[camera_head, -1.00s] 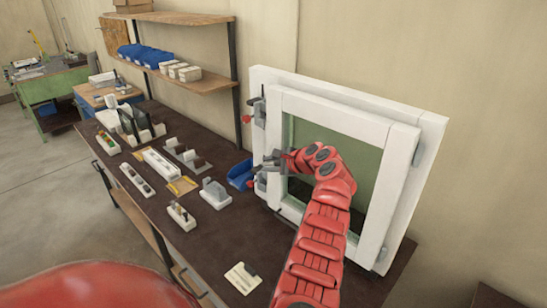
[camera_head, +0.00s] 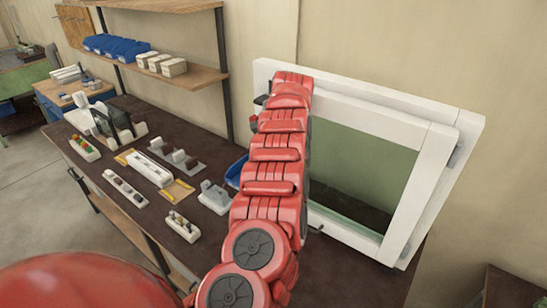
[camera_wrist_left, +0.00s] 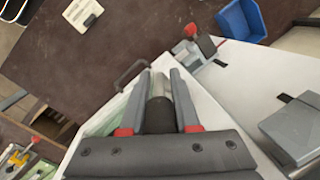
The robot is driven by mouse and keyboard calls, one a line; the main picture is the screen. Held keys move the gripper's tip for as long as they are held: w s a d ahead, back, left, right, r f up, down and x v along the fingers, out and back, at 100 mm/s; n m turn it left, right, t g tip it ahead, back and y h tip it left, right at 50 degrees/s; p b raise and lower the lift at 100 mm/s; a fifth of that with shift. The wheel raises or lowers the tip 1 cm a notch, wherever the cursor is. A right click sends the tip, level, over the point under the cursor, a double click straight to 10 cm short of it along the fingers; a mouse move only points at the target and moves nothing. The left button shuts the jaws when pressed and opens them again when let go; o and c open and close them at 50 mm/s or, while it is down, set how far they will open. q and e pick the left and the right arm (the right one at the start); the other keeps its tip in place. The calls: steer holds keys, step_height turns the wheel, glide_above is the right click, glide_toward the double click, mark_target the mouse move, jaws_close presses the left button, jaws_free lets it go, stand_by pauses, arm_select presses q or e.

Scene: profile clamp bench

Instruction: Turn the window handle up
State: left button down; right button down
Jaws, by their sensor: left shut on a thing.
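The window (camera_head: 405,190) has a white frame and a greenish pane and stands on the bench in the head view. My red left arm crosses in front of its left side and hides the handle and the left gripper there. In the left wrist view, my left gripper (camera_wrist_left: 161,73) is shut on the window handle (camera_wrist_left: 159,116), a dark and grey bar lying lengthwise between the fingers. The white window frame (camera_wrist_left: 215,115) is behind the fingers. How far the handle is turned cannot be told. My right gripper is not in view.
A clamp with a red knob (camera_wrist_left: 192,30) sits near the frame's edge, beside a blue bin (camera_wrist_left: 242,20). Another grey clamp (camera_wrist_left: 298,128) is at the right. Several small holders, such as a white tray (camera_head: 150,168), fill the bench's left part.

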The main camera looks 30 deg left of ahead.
arm_select(q)
steer(key=shift+s+a+h+p, duration=0.1)
steer(key=shift+a+h+p, duration=0.05)
steer(key=shift+h+p, duration=0.8)
steer(key=shift+p, duration=0.35)
steer(key=shift+f, duration=0.1)
steer(key=c, duration=0.6)
jaws_free()
steer(key=shift+c, duration=0.2)
